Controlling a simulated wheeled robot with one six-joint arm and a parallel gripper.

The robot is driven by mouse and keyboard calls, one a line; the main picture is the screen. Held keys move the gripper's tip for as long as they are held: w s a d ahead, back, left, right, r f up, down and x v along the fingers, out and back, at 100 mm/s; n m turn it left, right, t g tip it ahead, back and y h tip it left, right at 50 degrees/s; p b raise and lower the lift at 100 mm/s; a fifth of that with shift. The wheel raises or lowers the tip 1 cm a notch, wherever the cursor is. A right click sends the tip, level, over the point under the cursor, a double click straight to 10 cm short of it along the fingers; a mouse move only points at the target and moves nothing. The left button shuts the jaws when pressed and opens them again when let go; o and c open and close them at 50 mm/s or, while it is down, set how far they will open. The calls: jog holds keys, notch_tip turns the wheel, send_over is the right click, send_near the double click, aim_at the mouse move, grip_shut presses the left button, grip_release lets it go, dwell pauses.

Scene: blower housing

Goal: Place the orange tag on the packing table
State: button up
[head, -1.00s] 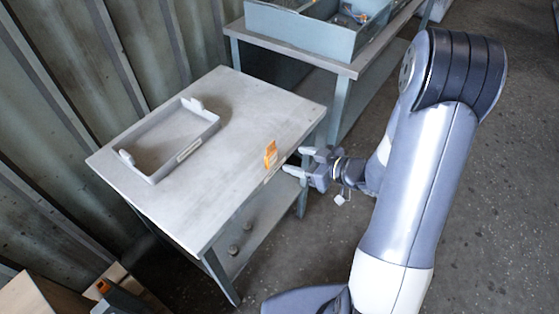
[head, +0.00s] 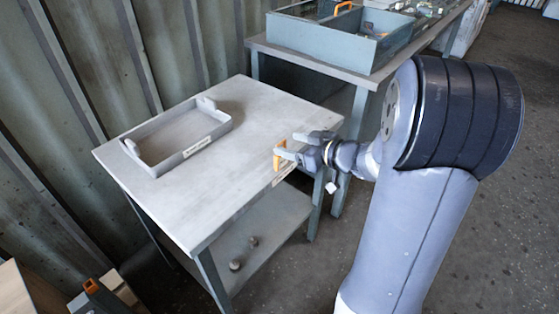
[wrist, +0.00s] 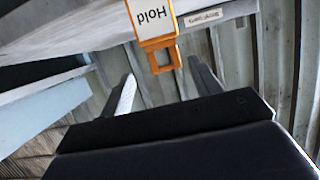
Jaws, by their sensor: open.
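The orange tag (head: 279,155) shows at the right edge of the near grey table (head: 235,110). In the wrist view the tag (wrist: 155,18) has a white face reading "Hold" upside down and an orange loop at its lower end. My gripper (head: 291,146) is open and empty beside the tag, at the table's right edge. In the wrist view the loop sits ahead of the gap between my two fingers (wrist: 163,82). No finger visibly grips it. Whether the tag rests on the tabletop or is fixed at its edge I cannot tell.
A grey tray (head: 180,140) with raised ends lies on the near table's left part. A second table (head: 320,62) behind carries a blue-grey bin (head: 340,38). Small round parts (head: 236,265) sit on the lower shelf. A corrugated wall (head: 70,60) borders the left.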

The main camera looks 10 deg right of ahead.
aim_at(278, 145)
jog(key=x, duration=0.3)
jog(key=b+x, duration=0.1)
jog(key=x, duration=0.1)
jog(key=shift+s+a+f, duration=0.2)
jog(key=shift+s+a, duration=0.1)
jog(key=shift+s, duration=0.1)
jog(key=shift+w+a, duration=0.15)
jog(key=shift+w, duration=0.2)
jog(key=c, duration=1.1)
jog(key=shift+r, duration=0.1)
